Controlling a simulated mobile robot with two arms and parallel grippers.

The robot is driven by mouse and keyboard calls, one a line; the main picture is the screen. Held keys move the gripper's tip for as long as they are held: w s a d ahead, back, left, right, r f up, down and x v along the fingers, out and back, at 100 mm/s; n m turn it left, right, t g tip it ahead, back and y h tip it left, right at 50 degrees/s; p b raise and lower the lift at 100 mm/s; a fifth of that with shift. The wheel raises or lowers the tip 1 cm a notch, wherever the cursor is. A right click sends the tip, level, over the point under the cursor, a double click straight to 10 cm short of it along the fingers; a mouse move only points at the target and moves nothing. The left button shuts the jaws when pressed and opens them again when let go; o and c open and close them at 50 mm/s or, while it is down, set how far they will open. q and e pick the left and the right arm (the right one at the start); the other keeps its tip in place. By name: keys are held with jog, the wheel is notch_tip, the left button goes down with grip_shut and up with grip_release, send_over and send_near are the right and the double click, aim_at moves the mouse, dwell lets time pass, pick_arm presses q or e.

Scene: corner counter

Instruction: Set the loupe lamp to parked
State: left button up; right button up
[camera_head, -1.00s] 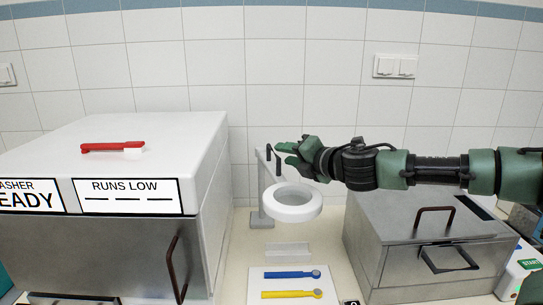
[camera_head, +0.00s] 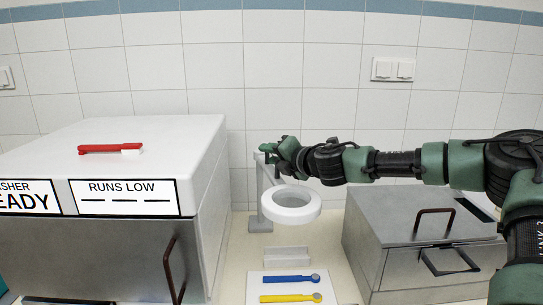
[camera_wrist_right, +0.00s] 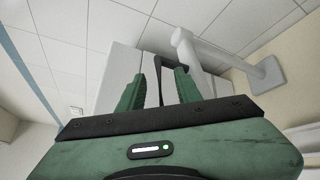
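The loupe lamp (camera_head: 291,206) has a white ring head in front of a pale post and a grey foot on the counter, between the two big boxes. My right gripper (camera_head: 267,149) is at the top of the lamp's post, above and behind the ring. In the right wrist view its two green fingers (camera_wrist_right: 160,88) are apart. A dark handle (camera_wrist_right: 163,68) shows between them, with a gap visible at either side. The lamp's post and foot (camera_wrist_right: 266,75) lie to the right in that view. My left gripper is not in view.
A large white-lidded washer (camera_head: 200,150) with a red brush (camera_head: 108,149) on top stands at the left. A steel box (camera_head: 385,225) with dark handles stands at the right. A small tray, a blue tool (camera_head: 290,279) and a yellow tool (camera_head: 290,298) lie in front of the lamp.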

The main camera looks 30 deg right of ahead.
grip_shut()
dwell(1.3)
